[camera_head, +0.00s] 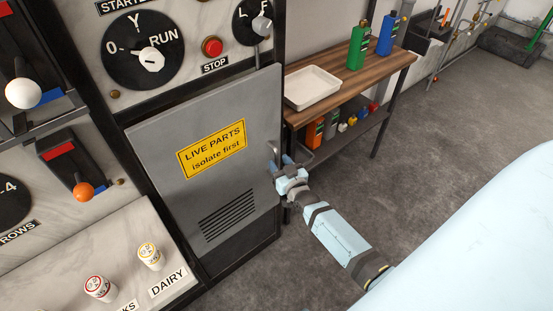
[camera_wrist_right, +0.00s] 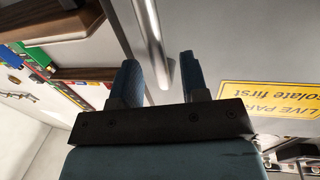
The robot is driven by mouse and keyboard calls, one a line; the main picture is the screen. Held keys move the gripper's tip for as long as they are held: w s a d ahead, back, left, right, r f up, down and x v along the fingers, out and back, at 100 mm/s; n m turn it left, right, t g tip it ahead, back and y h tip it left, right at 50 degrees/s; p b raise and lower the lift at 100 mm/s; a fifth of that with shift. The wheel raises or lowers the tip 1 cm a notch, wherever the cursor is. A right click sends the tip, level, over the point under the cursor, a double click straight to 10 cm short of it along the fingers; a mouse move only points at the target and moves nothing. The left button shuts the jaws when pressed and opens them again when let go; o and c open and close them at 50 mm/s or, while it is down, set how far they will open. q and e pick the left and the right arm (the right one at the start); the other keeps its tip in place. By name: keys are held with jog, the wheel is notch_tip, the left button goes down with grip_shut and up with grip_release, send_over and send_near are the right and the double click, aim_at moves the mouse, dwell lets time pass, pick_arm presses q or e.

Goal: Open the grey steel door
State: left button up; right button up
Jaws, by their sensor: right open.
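The grey steel door (camera_head: 160,155) bears a yellow "LIVE PARTS isolate first" label (camera_head: 212,148) and a louvred vent. It looks shut in its black frame in the head view. Its upright metal bar handle (camera_head: 274,149) is near the door's right edge. My right gripper (camera_head: 282,164) is at this handle, its jaws apart. In the right wrist view, the handle (camera_wrist_right: 152,36) reaches between the two open blue fingers (camera_wrist_right: 160,78), with gaps beside it; I cannot tell any contact. My left gripper is not in view.
A wooden bench (camera_head: 345,87) with a white tray (camera_head: 312,88) and green (camera_head: 359,45) and blue (camera_head: 387,34) bottles stands right of the door. A panel with switches, a red stop button (camera_head: 212,46) and fuses surrounds the door. Grey floor (camera_head: 450,120) in front is clear.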

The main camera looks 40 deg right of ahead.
jog(key=shift+w+d, duration=0.15)
jog(key=shift+w, duration=1.05)
grip_shut()
jog(key=shift+s, duration=0.15)
